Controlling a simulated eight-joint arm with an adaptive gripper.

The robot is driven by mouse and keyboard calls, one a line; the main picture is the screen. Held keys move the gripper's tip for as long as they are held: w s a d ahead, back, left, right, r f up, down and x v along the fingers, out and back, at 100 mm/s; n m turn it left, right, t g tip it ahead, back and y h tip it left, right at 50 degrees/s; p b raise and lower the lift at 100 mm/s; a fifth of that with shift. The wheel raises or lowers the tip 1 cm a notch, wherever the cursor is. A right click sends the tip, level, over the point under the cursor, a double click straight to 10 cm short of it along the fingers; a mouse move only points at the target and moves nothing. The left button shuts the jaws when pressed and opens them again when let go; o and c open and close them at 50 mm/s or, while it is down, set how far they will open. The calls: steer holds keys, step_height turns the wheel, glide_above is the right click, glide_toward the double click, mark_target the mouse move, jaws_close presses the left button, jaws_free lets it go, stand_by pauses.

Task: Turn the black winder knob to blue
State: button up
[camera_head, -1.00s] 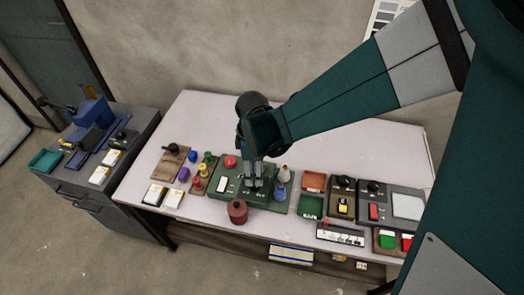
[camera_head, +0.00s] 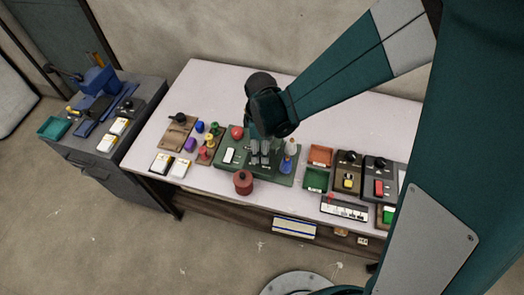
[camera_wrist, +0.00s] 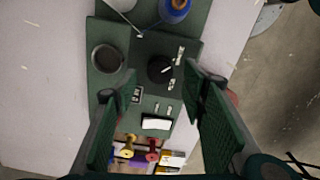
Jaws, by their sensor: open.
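The black winder knob (camera_wrist: 160,69) sits on the green panel (camera_wrist: 200,25) in the wrist view, with a pale pointer line slanting to the upper right. Small pale labels lie beside it; I cannot read them. My gripper (camera_wrist: 163,95) is open, its two dark green fingers spread left and right, with their tips a little below the knob in the picture and nothing between them. In the head view, my gripper (camera_head: 264,160) is over the middle of the green panel (camera_head: 270,178) and hides the knob. I cannot tell whether the fingers touch anything.
A blue spool (camera_head: 286,167) and a white cone (camera_head: 291,148) stand at the panel's right end. Bare white tabletop lies behind.

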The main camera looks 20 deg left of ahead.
steer(key=shift+f, duration=1.9)
steer(key=c, duration=0.9)
